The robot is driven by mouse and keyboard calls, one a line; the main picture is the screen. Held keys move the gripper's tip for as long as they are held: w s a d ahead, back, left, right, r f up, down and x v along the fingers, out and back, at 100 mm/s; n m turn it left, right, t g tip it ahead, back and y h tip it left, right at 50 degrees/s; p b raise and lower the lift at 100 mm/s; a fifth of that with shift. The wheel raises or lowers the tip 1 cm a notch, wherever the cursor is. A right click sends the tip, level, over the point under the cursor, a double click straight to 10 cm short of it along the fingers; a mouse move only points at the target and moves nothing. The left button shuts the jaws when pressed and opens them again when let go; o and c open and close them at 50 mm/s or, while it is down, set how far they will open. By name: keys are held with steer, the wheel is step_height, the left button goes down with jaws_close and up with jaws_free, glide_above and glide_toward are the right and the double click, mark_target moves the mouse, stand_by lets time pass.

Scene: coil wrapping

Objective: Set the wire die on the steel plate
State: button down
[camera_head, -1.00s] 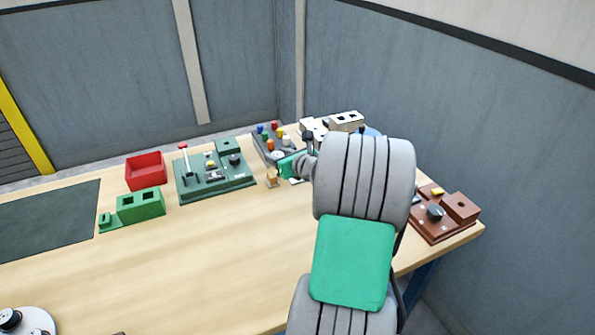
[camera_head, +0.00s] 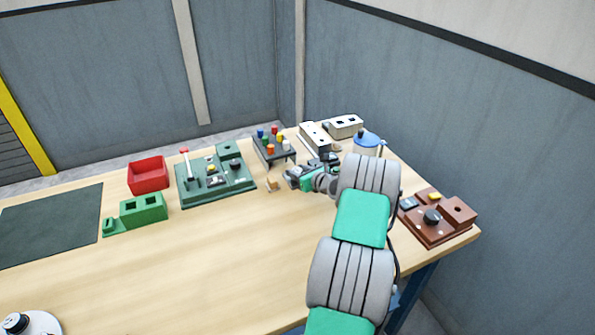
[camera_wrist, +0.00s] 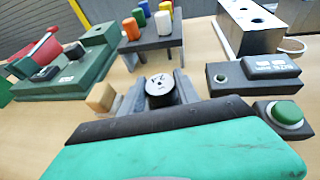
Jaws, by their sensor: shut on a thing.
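My gripper (camera_wrist: 160,92) is shut on a small round piece, which I take to be the wire die (camera_wrist: 158,86). It is a dark cylinder with a pale, marked top and a small central hole, upright between the fingers. In the head view my gripper (camera_head: 292,178) is low over the table's back right part, and the die cannot be made out there. A dark grey slab (camera_wrist: 225,86) with a raised, printed block lies to the right of the fingers; I cannot tell whether it is the steel plate. What lies directly under the die is hidden.
A tan block (camera_wrist: 100,97) stands close left of the fingers. Behind are a rack of coloured pegs (camera_head: 271,152) and a pale holed block (camera_head: 314,137). A green fixture (camera_head: 215,187) is left, a brown one (camera_head: 437,225) right.

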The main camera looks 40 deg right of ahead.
steer(key=shift+f, duration=0.15)
steer(key=c, duration=0.9)
jaws_free()
